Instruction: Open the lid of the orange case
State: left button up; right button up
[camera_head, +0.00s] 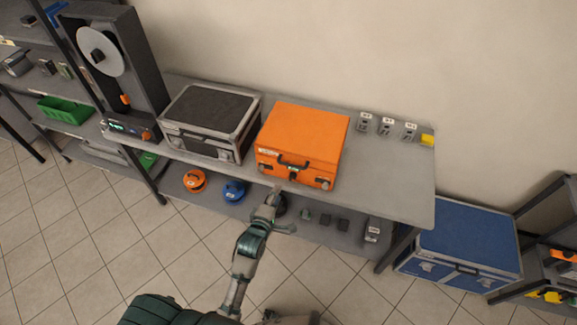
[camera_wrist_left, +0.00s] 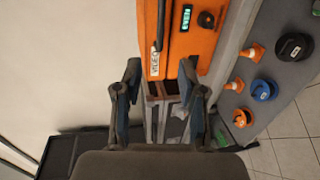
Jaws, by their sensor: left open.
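The orange case (camera_head: 303,130) stands on the grey table with its lid down. My left gripper (camera_head: 275,203) is in front of the table's front edge, below the case front in the picture. In the left wrist view its two fingers (camera_wrist_left: 160,95) are spread with nothing held between them. I see no contact with the case. My right gripper is not in view.
A black and silver case (camera_head: 210,120) stands close left of the orange one on the table (camera_head: 395,180). Small numbered items (camera_head: 386,125) and a yellow block sit to the right. Pucks and other items lie on the lower shelf. A blue case (camera_head: 465,240) stands right.

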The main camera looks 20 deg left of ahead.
aim_at(291, 165)
pick_arm(q)
jog(key=x, duration=1.6)
jog(key=shift+w+f, duration=0.25)
jog(key=shift+w, duration=0.3)
jog(key=shift+d, duration=0.15)
grip_shut()
